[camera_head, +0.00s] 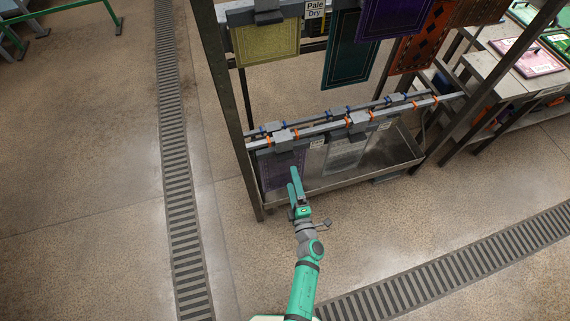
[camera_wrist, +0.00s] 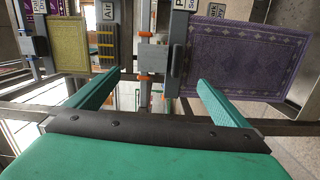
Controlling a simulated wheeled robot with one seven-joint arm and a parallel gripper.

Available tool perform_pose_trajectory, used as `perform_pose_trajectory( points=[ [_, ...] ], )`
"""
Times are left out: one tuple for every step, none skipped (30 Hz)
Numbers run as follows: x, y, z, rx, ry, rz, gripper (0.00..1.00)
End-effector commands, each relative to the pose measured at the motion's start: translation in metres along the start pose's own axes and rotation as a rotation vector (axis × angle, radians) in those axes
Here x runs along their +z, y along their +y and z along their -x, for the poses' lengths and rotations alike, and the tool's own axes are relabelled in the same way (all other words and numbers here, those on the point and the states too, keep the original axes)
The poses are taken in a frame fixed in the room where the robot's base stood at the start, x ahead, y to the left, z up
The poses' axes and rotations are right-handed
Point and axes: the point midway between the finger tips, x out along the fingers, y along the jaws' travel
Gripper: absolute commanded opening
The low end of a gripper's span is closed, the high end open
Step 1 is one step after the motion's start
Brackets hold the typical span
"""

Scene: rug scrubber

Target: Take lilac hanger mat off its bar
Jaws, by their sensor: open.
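The lilac mat (camera_head: 274,176) hangs from a grey hanger clamp (camera_head: 281,137) on the lower front bar (camera_head: 318,130), at its left end. In the wrist view the patterned lilac mat (camera_wrist: 235,55) extends to the right, and the grey clamp (camera_wrist: 155,60) sits on the bar near orange rings. My gripper (camera_head: 293,180) is in front of the mat and hides part of it. In the wrist view my gripper (camera_wrist: 155,88) is open with nothing between its fingers. The clamp shows beyond the gap between them; I cannot tell the exact distance.
A pale grey mat (camera_head: 345,155) hangs to the right on the same bar, above a metal trough (camera_head: 400,158). Yellow (camera_head: 265,45), teal (camera_head: 347,55) and other mats hang higher. A rack post (camera_head: 228,100) stands at left.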

Motion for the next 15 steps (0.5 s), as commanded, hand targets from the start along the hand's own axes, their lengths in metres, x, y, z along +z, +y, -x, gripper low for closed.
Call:
perform_pose_trajectory(
  points=[
    [0.003,-0.001,-0.010,0.000,0.007,0.025,1.00],
    [0.004,-0.001,-0.014,-0.002,0.011,0.039,1.00],
    [0.006,-0.002,-0.019,-0.003,0.014,0.053,1.00],
    [0.006,-0.003,-0.021,-0.004,0.017,0.061,1.00],
    [0.006,-0.003,-0.024,-0.005,0.019,0.067,1.00],
    [0.007,-0.003,-0.028,-0.005,0.021,0.074,1.00],
    [0.007,-0.003,-0.032,-0.005,0.022,0.076,1.00],
    [0.007,-0.003,-0.035,-0.005,0.023,0.077,1.00],
    [0.007,-0.003,-0.041,-0.005,0.023,0.078,1.00],
    [0.006,-0.003,-0.046,-0.004,0.024,0.078,1.00],
    [0.006,-0.002,-0.051,-0.004,0.024,0.077,1.00],
    [0.006,-0.003,-0.057,-0.005,0.025,0.076,1.00],
    [0.006,-0.003,-0.061,-0.004,0.024,0.076,1.00],
    [0.006,-0.003,-0.065,-0.004,0.024,0.076,1.00],
    [0.006,-0.003,-0.070,-0.005,0.023,0.075,1.00]
  ],
)
